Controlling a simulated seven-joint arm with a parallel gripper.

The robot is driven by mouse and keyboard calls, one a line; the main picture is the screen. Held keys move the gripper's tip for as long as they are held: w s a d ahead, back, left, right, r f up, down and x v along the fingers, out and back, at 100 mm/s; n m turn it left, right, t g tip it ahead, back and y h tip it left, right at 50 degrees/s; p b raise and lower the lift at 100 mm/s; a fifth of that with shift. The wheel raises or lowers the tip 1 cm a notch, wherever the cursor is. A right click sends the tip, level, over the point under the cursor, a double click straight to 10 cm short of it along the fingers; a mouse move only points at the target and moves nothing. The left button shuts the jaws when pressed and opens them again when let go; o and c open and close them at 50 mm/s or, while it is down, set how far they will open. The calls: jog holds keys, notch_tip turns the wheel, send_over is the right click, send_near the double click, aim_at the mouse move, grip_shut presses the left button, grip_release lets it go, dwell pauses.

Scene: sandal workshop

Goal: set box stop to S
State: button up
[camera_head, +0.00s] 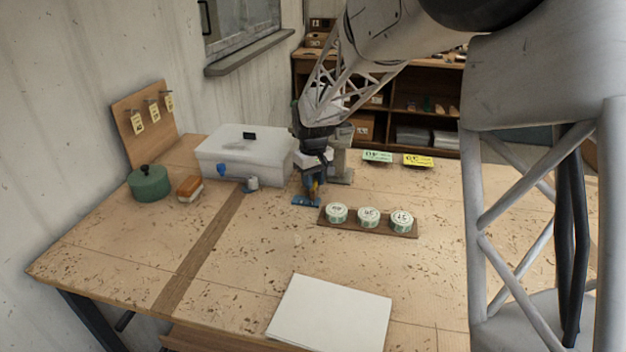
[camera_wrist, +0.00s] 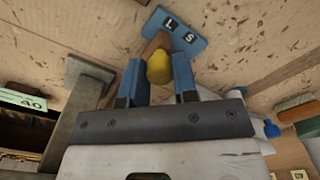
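The box stop looks to be a small blue plate marked L and S (camera_wrist: 172,32), with a brown lever ending in a yellow knob (camera_wrist: 159,68). The plate also shows on the bench in the head view (camera_head: 305,201). My gripper (camera_wrist: 158,68), also in the head view (camera_head: 314,186), points down just behind the plate. In the wrist view, L is left and S is right. The lever's setting is unclear.
A pale lidded box (camera_head: 243,150) stands left of my gripper. A board with round tins (camera_head: 327,221) lies close at the right. A green pot (camera_head: 149,185) and brush (camera_head: 189,187) are farther left. Green and yellow cards lie behind right. White paper (camera_head: 331,313) lies in front.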

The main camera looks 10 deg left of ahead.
grip_shut()
jog(key=shift+a, duration=1.75)
jog(key=o, duration=0.7)
grip_release()
jog(key=shift+r, duration=0.15)
notch_tip(320, 180, up, 8)
jog(key=shift+f, duration=0.2)
